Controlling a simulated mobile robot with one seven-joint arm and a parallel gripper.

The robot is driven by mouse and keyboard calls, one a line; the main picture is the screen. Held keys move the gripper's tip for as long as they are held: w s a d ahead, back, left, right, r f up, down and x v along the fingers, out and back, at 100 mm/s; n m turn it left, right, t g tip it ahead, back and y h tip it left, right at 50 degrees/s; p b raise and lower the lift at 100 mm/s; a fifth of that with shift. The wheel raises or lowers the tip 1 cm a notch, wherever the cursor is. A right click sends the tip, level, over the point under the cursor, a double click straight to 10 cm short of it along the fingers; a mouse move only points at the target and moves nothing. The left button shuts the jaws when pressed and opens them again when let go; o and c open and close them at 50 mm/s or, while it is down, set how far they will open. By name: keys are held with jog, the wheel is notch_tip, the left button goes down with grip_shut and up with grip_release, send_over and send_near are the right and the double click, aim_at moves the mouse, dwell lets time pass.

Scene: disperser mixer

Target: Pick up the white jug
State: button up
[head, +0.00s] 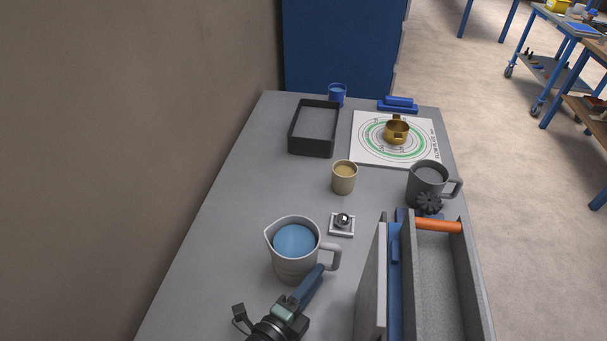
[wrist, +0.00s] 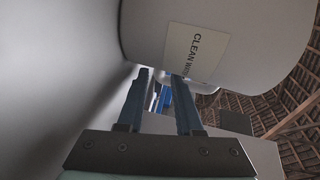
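The white jug (head: 291,263) stands on the grey bench in the near middle of the head view, filled with blue liquid. Its spout points left and its handle (head: 331,257) right. In the wrist view the jug (wrist: 245,35) fills the top, with a label reading "CLEAN W…", the rest cut off or hidden. My gripper (head: 317,271) is at the jug's near right side, low by the handle. In the wrist view my gripper (wrist: 161,76) has its two fingers apart, with a gap between them. I cannot tell whether the handle is between the fingertips.
A small silver ball on a square base (head: 342,223) sits close behind the handle. A grey toolbox with an orange bar (head: 438,225) stands at right. Behind are a beige cup (head: 344,178), grey mug (head: 427,182), dark tray (head: 292,140) and brass cup (head: 396,131). Left bench is clear.

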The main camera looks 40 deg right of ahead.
jog(key=shift+x, duration=1.45)
jog(key=shift+w, duration=0.1)
jog(key=shift+f, duration=0.1)
grip_shut()
